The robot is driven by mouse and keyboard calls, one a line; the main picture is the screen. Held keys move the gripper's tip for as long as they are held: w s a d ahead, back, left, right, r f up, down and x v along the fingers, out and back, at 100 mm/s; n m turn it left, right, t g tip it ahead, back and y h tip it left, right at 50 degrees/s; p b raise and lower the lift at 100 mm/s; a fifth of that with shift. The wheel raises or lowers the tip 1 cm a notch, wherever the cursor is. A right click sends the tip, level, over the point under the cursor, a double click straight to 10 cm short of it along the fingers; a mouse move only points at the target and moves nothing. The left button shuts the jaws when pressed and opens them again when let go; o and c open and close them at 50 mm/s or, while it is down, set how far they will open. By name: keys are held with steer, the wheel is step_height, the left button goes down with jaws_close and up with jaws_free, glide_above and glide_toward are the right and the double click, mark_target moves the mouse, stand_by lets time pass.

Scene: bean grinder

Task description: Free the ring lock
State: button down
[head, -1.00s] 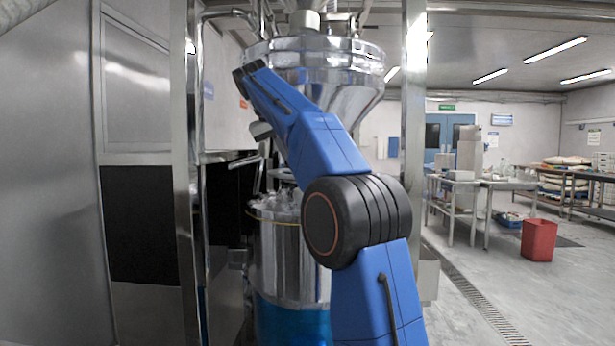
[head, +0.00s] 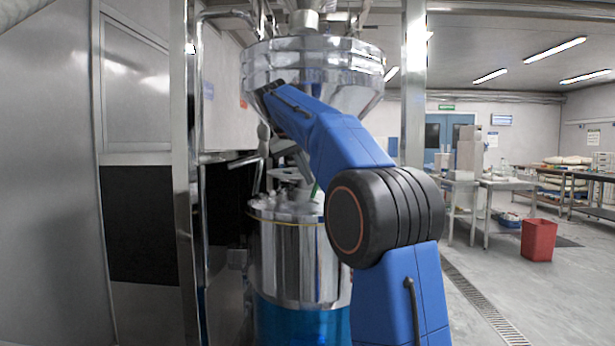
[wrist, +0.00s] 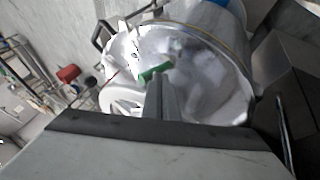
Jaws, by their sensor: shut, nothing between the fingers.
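A shiny steel drum (head: 290,262) with a blue lower part stands below a large steel hopper. A thin yellowish line (head: 262,214) runs around the drum just under its lid; I cannot tell whether it belongs to the ring lock. In the wrist view, the drum's pale round top (wrist: 205,82) has a small green piece (wrist: 153,72) on it, with metal fittings around it. My gripper (wrist: 160,84) is shut and empty, its fingers pointing at the drum top close to the green piece. I cannot tell whether they touch. My arm hides part of the drum in the head view.
The steel hopper (head: 318,70) hangs above the drum. Steel posts (head: 414,90) and dark cabinet panels (head: 140,225) flank it. A red bin (head: 539,240) and steel tables (head: 490,185) stand at the right, with open floor between.

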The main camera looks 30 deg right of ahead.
steer(key=shift+d, duration=0.1)
steer(key=shift+s+d+m+t+y, duration=0.2)
steer(key=shift+s+d+t+y, duration=0.2)
steer(key=shift+d+y, duration=0.2)
steer(key=shift+s+d+m+t+y, duration=0.2)
steer(key=shift+s+d+t+y, duration=0.1)
steer(key=shift+d+t+y, duration=0.25)
steer(key=d+t+y, duration=0.1)
steer(key=y, duration=0.1)
steer(key=s+d+f+t+y, duration=0.1)
steer(key=shift+s+d+m+y, duration=0.1)
steer(key=shift+s+m+y, duration=0.15)
steer(key=shift+m+y, duration=0.15)
steer(key=shift+d+f, duration=0.1)
steer(key=shift+f, duration=0.05)
steer(key=shift+s+d+f, duration=0.5)
steer(key=shift+d+f, duration=0.15)
steer(key=shift+f, duration=0.05)
steer(key=shift+s+d+f+m+t+y, duration=0.2)
steer(key=shift+d+f+m+t+y, duration=0.25)
steer(key=shift+y, duration=0.3)
steer(key=shift+s+f+n, duration=0.1)
steer(key=shift+f+n, duration=0.15)
steer(key=shift+f, duration=0.15)
steer(key=shift+f, duration=0.2)
